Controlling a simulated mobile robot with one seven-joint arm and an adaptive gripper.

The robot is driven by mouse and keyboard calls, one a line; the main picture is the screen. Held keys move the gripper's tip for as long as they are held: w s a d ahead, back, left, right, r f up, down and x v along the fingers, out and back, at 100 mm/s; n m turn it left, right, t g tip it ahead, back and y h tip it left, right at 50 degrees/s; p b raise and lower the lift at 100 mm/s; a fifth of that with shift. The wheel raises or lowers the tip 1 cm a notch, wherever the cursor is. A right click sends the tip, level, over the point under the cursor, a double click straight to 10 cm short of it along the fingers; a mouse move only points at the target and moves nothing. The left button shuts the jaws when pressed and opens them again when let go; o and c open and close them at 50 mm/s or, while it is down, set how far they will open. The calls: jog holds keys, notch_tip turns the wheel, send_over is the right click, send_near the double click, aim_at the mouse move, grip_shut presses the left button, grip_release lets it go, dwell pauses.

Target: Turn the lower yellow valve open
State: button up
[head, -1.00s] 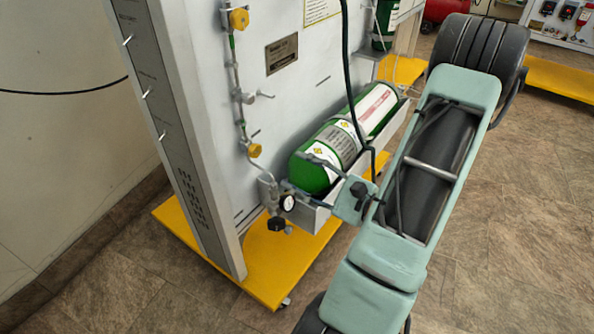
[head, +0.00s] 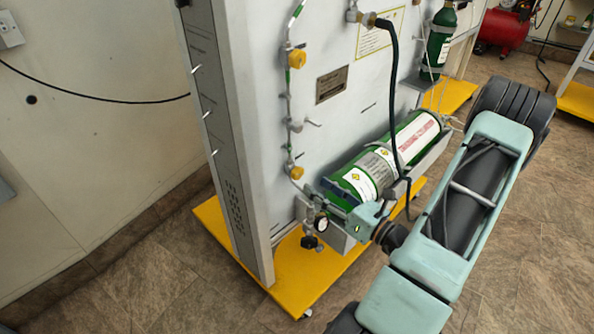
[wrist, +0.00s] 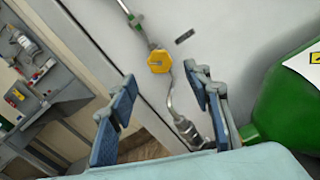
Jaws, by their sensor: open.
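The lower yellow valve (head: 297,173) is a small knob low on the pipe of the grey panel. In the wrist view the yellow valve (wrist: 158,61) appears between and beyond my fingertips, near the top middle. My gripper (head: 328,198) is to the right of the lower valve in the head view, in front of the green cylinder's near end. In the wrist view my gripper (wrist: 162,84) has its two blue-padded fingers spread, with nothing held. The valve is apart from the fingers. Part of the gripper's far side is hard to make out in the head view.
The upper yellow valve (head: 297,58) sits higher on the same pipe. A green cylinder (head: 385,160) lies in a bracket beside my gripper. A gauge (head: 321,223) and a black knob (head: 309,242) are below. A dark hose (head: 394,90) hangs near my arm. A yellow base (head: 300,275) juts out.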

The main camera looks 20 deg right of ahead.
aim_at(300, 175)
jog(key=b+x, duration=0.1)
jog(key=x, duration=0.8)
jog(key=shift+s, duration=0.1)
jog(key=shift+c, duration=0.5)
jog(key=c, duration=1.1)
